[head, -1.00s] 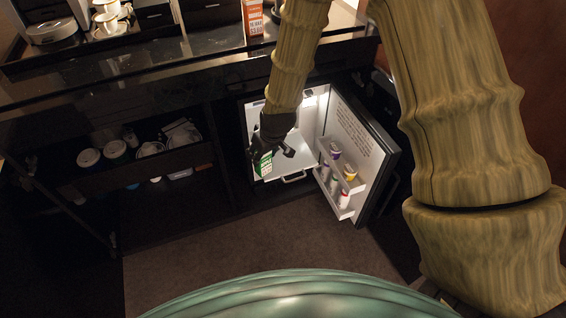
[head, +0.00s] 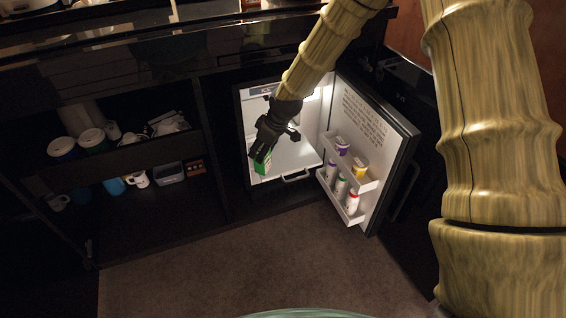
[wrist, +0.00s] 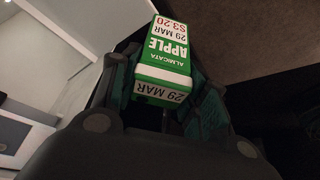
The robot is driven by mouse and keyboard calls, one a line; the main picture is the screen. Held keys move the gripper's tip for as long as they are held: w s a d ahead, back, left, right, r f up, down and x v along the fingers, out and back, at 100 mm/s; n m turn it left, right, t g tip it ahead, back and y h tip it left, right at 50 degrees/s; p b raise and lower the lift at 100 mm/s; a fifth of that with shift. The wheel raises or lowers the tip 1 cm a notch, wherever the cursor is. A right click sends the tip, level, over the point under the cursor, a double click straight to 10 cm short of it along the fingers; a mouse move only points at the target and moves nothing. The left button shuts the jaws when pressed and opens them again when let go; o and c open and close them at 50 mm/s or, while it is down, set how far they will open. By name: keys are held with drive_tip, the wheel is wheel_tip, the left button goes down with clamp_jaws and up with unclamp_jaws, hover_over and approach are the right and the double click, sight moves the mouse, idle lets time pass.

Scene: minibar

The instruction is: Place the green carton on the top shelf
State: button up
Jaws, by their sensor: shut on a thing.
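The green carton (head: 262,164) is green and white and is held by my gripper (head: 268,150) at the front left of the open fridge. In the wrist view the carton (wrist: 163,62) shows the words APPLE and 29 MAR, and both fingers of my gripper (wrist: 168,98) press on its sides. The lit white fridge interior (head: 298,155) is behind and to the right of the gripper. A white shelf surface shows inside it, but my arm hides part of the upper interior.
The fridge door (head: 372,135) stands open to the right, with several bottles and small containers in its racks (head: 343,205). A dark cabinet to the left holds cups, mugs and a grey bin (head: 170,174). The carpet (head: 200,265) in front is clear.

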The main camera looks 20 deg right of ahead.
drive_tip(key=shift+n, duration=0.5)
drive_tip(key=shift+w+d+f+b, duration=1.45)
drive_tip(key=shift+w+b, duration=0.4)
drive_tip(key=shift+w, duration=0.85)
drive_tip(key=shift+w+d+f+b, duration=1.5)
drive_tip(key=shift+w+b, duration=0.4)
drive_tip(key=shift+w, duration=0.8)
drive_tip(key=shift+w+d+f+b, duration=1.25)
drive_tip(key=shift+w+d+b, duration=0.5)
drive_tip(key=shift+w, duration=0.95)
drive_tip(key=shift+a+r, duration=0.1)
drive_tip(key=shift+a, duration=0.1)
drive_tip(key=o, duration=1.2)
drive_tip(key=shift+c, duration=0.2)
